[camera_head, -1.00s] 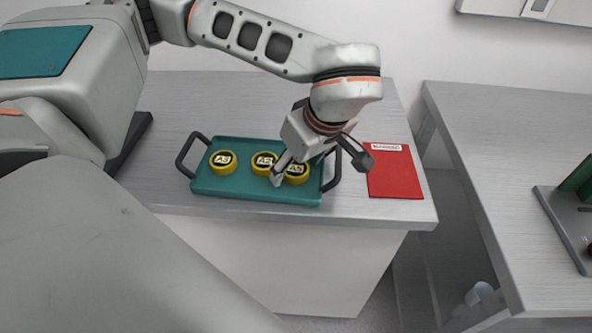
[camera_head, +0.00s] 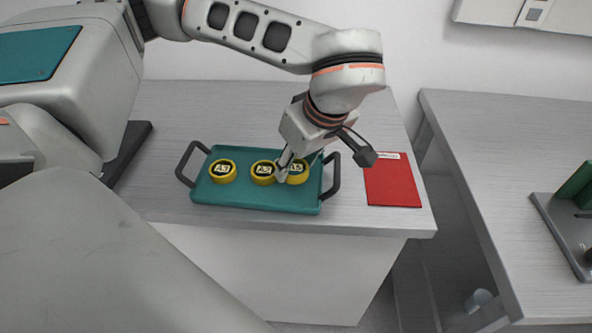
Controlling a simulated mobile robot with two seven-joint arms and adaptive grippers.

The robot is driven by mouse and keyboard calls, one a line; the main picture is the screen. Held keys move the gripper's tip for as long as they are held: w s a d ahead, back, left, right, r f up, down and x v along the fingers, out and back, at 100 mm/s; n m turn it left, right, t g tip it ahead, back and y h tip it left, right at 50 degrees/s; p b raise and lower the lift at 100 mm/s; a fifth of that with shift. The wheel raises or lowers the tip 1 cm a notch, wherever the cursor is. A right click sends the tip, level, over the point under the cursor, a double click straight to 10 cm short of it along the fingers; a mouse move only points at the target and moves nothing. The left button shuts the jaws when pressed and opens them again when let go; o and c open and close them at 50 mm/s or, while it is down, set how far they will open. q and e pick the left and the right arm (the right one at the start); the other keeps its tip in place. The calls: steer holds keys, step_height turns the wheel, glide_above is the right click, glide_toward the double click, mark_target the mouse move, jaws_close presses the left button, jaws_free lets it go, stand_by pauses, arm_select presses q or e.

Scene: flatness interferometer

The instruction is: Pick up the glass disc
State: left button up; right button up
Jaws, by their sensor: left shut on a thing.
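Three round pieces with yellow rims and dark labelled tops are at the teal tray (camera_head: 250,199). The left one (camera_head: 222,171) and the middle one (camera_head: 263,173) sit on the tray. My left gripper (camera_head: 290,172) points down over the tray's right part and is shut on the right disc (camera_head: 298,174), whose label seems to read A5. One finger shows at the disc's left side, close to the middle piece; the far side of the grip is hidden. I cannot tell whether the disc is clear of the tray. My right gripper is not in view.
The tray has dark handles at both ends and stands near the table's (camera_head: 180,108) front edge. A red labelled pad (camera_head: 393,184) lies to its right. Across a gap, a second table (camera_head: 500,140) bears a grey-based device (camera_head: 562,232) with a green part.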

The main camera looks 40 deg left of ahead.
mark_target(297, 168)
arm_select(q)
step_height(297, 168, up, 17)
steer(key=p, duration=0.2)
steer(key=shift+p, duration=0.3)
